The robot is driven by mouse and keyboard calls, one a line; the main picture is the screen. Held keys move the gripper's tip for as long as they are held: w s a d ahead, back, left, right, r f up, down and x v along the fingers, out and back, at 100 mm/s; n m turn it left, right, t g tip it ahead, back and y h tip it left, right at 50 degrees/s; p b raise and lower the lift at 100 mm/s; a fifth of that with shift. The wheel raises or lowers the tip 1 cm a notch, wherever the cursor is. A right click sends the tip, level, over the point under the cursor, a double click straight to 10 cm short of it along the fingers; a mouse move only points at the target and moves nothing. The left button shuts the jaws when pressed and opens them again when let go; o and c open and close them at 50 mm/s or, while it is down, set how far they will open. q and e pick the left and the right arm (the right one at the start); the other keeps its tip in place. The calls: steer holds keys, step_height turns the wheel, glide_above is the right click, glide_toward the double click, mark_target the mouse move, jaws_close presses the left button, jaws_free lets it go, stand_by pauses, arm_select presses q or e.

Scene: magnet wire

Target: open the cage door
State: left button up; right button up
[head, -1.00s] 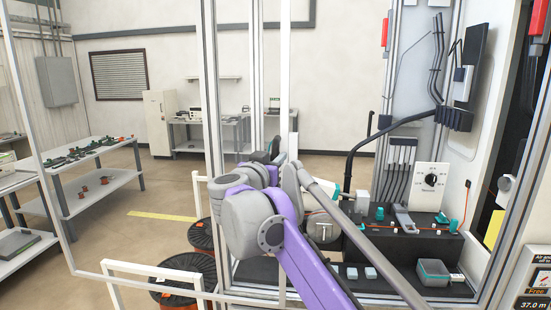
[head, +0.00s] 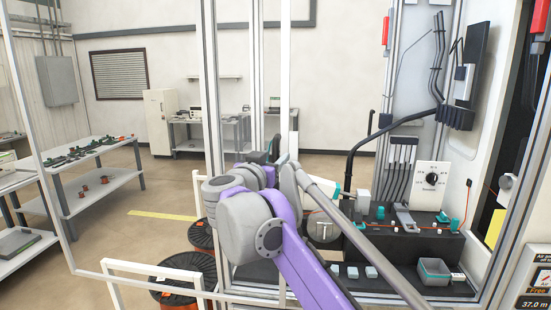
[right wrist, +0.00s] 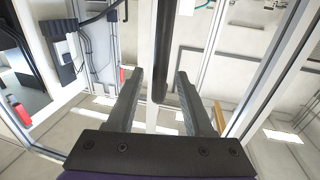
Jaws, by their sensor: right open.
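The cage door appears as a thin pale frame (head: 52,205) on the left of the head view. A white bracket-shaped bar (head: 150,270) crosses its lower part, and a second white bar (head: 197,190) stands near the cage post. My right gripper (head: 274,146) is partly hidden behind its own arm, near the uprights. In the right wrist view the right gripper (right wrist: 160,80) is open. A dark rod (right wrist: 162,50) shows between its two fingers, with a pale bar behind it; contact cannot be told. My left gripper is not in view.
Orange-and-black spools (head: 202,240) stand on the floor just behind the door frame. A black bench (head: 420,250) with small parts and a grey bin (head: 434,272) is at the right.

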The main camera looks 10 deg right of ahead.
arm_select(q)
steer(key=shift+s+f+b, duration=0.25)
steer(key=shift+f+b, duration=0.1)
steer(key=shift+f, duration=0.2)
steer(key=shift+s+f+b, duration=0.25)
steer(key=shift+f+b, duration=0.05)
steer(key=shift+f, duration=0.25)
arm_select(e)
steer(key=v, duration=0.9)
steer(key=shift+s, duration=0.1)
steer(key=s+f+n+g+y, duration=0.1)
steer(key=s+f+n+y, duration=0.25)
steer(key=f, duration=0.45)
steer(key=s+d+f+n+g+y, duration=0.1)
steer(key=s+f+n+y, duration=0.15)
steer(key=f+y, duration=0.45)
steer(key=s+f+n+g+y, duration=0.1)
steer(key=s+f+n+y, duration=0.2)
steer(key=f, duration=0.7)
steer(key=s+d+f+m+g+h, duration=0.1)
steer(key=s+d+f+g+h, duration=0.1)
steer(key=s+d+f, duration=0.4)
steer(key=s+d+f+m+g+h, duration=0.2)
steer(key=s+d+f+g, duration=0.3)
steer(key=s+f, duration=0.9)
step_height(320, 180, down, 3)
steer(key=shift+d+m+g+h, duration=0.3)
steer(key=shift+d+h, duration=0.15)
steer(key=shift+h, duration=0.2)
steer(key=shift+s, duration=0.1)
